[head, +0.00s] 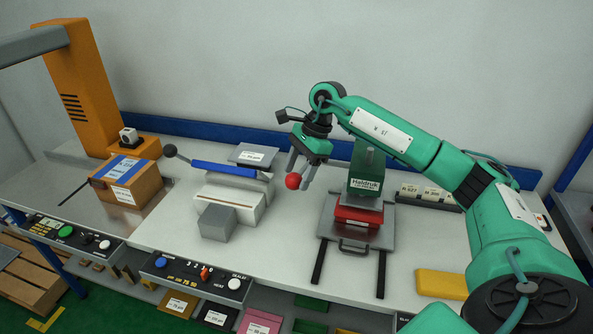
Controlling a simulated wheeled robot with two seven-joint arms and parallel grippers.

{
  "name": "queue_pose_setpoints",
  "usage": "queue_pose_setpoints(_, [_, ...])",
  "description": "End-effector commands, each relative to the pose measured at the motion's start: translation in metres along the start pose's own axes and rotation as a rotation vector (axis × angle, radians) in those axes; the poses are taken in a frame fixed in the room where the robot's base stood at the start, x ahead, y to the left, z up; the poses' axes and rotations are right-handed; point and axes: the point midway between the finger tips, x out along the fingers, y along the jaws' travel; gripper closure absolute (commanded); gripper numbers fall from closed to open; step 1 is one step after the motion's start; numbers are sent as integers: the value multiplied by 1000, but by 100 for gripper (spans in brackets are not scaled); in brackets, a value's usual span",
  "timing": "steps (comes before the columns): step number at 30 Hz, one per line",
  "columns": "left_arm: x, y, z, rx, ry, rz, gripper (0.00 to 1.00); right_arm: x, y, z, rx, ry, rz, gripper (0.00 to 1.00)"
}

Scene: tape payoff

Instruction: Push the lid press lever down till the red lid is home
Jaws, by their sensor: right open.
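The lid press is a green upright block (367,168) on a grey base plate. The red lid (357,216) sits under the grey press plate at its foot; I cannot tell how far it is seated. The lever's red ball knob (293,181) is left of the press, and the rest of the lever is mostly hidden. My right gripper (301,174) is open, pointing down, with its fingers around or just behind the knob; I cannot tell if they touch it. My left gripper is not in view.
A sealer with a blue bar (223,169) and a black-knobbed handle (170,150) stands to the left. A cardboard box (127,182) sits further left, by an orange column (80,80). A yellow block (441,284) lies front right.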

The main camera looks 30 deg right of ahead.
Motion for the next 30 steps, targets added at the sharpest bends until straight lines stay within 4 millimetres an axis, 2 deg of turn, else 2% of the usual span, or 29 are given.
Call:
queue_pose_setpoints(6, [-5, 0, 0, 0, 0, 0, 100, 14, 0, 1, -1, -1, 0, 38])
queue_pose_setpoints(14, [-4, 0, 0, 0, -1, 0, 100, 15, 0, 0, -1, -1, 0, 40])
queue_pose_setpoints(23, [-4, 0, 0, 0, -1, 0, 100, 14, 0, 0, -1, -1, -1, 99])
queue_pose_setpoints(30, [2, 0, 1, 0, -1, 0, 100, 19, 1, -1, -6, 8, -9, 100])
